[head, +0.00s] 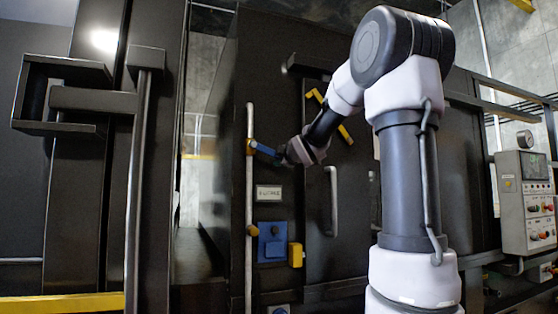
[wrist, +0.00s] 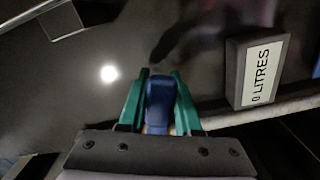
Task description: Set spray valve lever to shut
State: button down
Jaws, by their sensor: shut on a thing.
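The spray valve lever has a blue handle (head: 264,149) and sits at a brass-coloured valve (head: 250,147) on a thin vertical pipe (head: 249,200) in the head view. The handle points right from the pipe, roughly crosswise to it and tilted slightly down. My gripper (head: 280,154) is at the handle's right end. In the wrist view the blue handle (wrist: 158,100) stands between the two green fingers of my gripper (wrist: 161,78), which are shut on it. Part of the handle's lower end is hidden by the gripper body.
A label plate (head: 269,192), reading "0 LITRES" in the wrist view (wrist: 262,72), is below the lever. Lower down are a blue box (head: 272,241) and a yellow part (head: 295,254). A yellow bar (head: 331,117) and a vertical door handle (head: 332,200) are right of my gripper.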

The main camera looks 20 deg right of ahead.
dwell(0.6)
jog(key=shift+d+r+n, duration=0.2)
jog(key=shift+r+n, duration=0.8)
jog(key=shift+n, duration=0.05)
jog(key=shift+d+r+n, duration=0.15)
jog(key=shift+r+n, duration=0.85)
jog(key=shift+n, duration=0.05)
jog(key=c, duration=0.6)
grip_release()
jog(key=s, duration=1)
jog(key=shift+s, duration=0.4)
